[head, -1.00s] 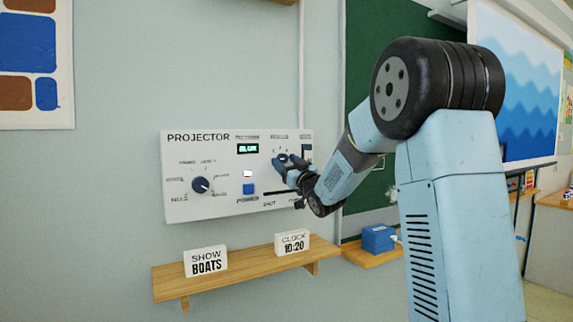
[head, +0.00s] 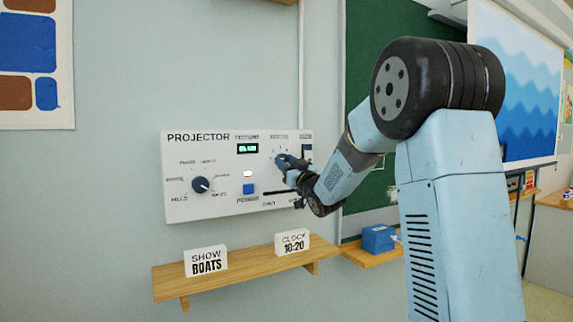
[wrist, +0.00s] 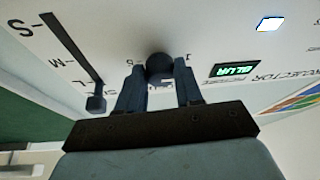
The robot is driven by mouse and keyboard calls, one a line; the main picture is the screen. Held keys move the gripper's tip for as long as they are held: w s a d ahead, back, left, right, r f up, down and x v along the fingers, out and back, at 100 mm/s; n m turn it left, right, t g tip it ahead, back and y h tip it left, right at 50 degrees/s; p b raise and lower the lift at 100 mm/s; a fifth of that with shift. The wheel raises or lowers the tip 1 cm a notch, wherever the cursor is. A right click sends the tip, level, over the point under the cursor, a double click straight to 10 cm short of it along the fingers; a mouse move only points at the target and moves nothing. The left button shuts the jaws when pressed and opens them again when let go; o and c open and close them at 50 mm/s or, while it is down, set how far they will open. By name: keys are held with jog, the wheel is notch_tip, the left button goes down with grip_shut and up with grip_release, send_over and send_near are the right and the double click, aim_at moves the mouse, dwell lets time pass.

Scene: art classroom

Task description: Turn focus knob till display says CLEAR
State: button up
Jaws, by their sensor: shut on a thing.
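The white projector panel (head: 215,211) is on the wall. Its small display (head: 248,148) glows green, and in the wrist view the display (wrist: 234,70) reads BLUR. My gripper (head: 284,161) is at the right part of the panel. In the wrist view my gripper (wrist: 160,80) has its two fingers on either side of the dark round focus knob (wrist: 159,66), shut on it. Number marks show beside the knob; the fingers hide part of its scale.
A second dark knob (head: 200,185) with a label ring is on the panel's left. A blue power button (head: 249,188) sits under a lit white lamp (head: 248,174). A slider (wrist: 96,103) marked S, M, L is beside my gripper. A wooden shelf (head: 235,267) below holds SHOW BOATS and CLOCK signs.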

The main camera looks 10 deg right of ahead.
jog(key=shift+m, duration=0.5)
jog(key=m+h, duration=0.2)
jog(key=m, duration=0.1)
jog(key=m+h, duration=0.2)
jog(key=m, duration=0.2)
jog(key=m+t+h, duration=0.1)
jog(key=m+h, duration=0.1)
jog(key=m, duration=0.2)
jog(key=shift+s+a+h, duration=0.1)
jog(key=shift+a+h, duration=0.2)
jog(key=shift+m, duration=0.6)
jog(key=o, duration=1)
jog(key=shift+o, duration=0.2)
jog(key=shift+s, duration=0.1)
